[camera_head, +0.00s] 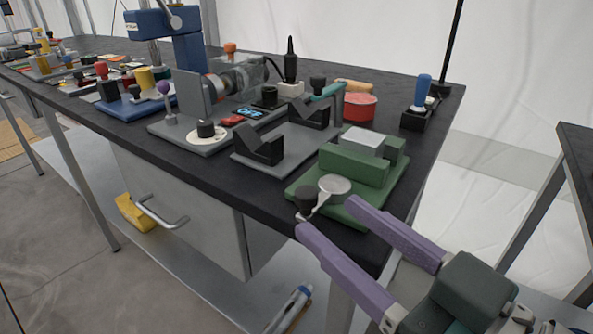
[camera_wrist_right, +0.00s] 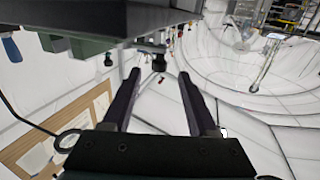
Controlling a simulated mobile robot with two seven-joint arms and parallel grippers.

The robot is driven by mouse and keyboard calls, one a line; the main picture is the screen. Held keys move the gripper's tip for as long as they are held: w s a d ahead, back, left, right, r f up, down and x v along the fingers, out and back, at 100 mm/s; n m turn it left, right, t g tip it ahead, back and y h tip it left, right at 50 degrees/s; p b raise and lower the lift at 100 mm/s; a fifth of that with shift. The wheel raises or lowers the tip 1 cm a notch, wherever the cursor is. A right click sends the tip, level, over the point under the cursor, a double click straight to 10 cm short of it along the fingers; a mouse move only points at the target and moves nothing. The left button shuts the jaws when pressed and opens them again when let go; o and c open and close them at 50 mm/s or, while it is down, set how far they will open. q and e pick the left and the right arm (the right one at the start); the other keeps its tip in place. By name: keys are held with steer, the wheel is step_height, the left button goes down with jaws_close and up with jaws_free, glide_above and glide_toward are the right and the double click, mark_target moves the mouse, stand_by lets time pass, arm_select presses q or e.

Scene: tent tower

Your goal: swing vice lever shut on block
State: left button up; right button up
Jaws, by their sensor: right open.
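The green vice (camera_head: 355,165) stands on its green base plate at the front right corner of the dark table. A light grey block (camera_head: 366,141) sits between its jaws; I cannot tell whether they touch it. The vice lever (camera_head: 318,199) has a pale round hub and a black knob that sticks out toward the table's front edge. My right gripper (camera_head: 325,214) has purple fingers, open and empty, with the tips close to the lever knob. Contact cannot be told. In the right wrist view the open fingers (camera_wrist_right: 157,76) show below a dark green part at the top left.
Left of the vice is a grey plate with black V-shaped supports (camera_head: 262,147). A red round container (camera_head: 360,106) and a blue-handled tool (camera_head: 422,92) stand behind it. A silver drawer handle (camera_head: 162,213) juts out below the table. Floor space is free in front.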

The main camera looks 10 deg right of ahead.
steer(key=shift+s+d, duration=0.1)
steer(key=shift+s, duration=0.15)
